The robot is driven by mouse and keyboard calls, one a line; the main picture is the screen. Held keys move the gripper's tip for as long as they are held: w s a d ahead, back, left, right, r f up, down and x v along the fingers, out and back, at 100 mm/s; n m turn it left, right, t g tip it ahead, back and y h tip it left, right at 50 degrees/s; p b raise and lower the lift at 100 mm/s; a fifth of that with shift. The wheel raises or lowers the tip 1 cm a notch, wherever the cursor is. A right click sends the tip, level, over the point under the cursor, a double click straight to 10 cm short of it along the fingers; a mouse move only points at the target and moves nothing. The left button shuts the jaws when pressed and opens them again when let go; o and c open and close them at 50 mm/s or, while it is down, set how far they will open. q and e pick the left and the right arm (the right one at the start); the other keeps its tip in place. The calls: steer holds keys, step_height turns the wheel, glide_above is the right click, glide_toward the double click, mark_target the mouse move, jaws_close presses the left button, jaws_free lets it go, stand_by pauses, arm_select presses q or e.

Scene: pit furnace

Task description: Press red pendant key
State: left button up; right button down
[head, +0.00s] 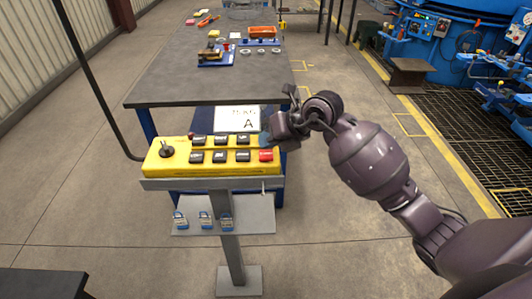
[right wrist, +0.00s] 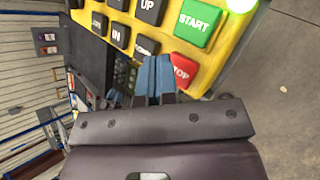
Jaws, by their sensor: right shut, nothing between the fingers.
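The yellow pendant box (head: 165,160) stands on a grey post, with two rows of dark keys. The red key (head: 266,155) is at the lower right end of the rows. In the right wrist view the red key (right wrist: 183,68) reads as STOP and is partly hidden by my fingers. My right gripper (head: 267,138) is over the right end of the box, close to the red key. Its blue fingertips (right wrist: 154,75) are shut together and empty, just left of the red key in the wrist view. I cannot tell whether they touch the box. My left gripper is not in view.
A green START key (right wrist: 198,22) adjoins the red key, with a lit green lamp (right wrist: 242,4) beyond it. A black joystick (head: 166,149) is on the box's left.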

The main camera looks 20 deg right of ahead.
mark_target(268, 153)
steer(key=shift+f, duration=0.1)
steer(key=shift+f, duration=0.3)
steer(key=shift+f, duration=0.5)
stand_by(0.8)
stand_by(0.4)
steer(key=shift+r+p, duration=0.5)
steer(key=shift+r, duration=0.4)
steer(key=shift+r, duration=0.1)
steer(key=shift+r+p, duration=1.85)
steer(key=shift+r, duration=0.65)
steer(key=shift+f, duration=0.1)
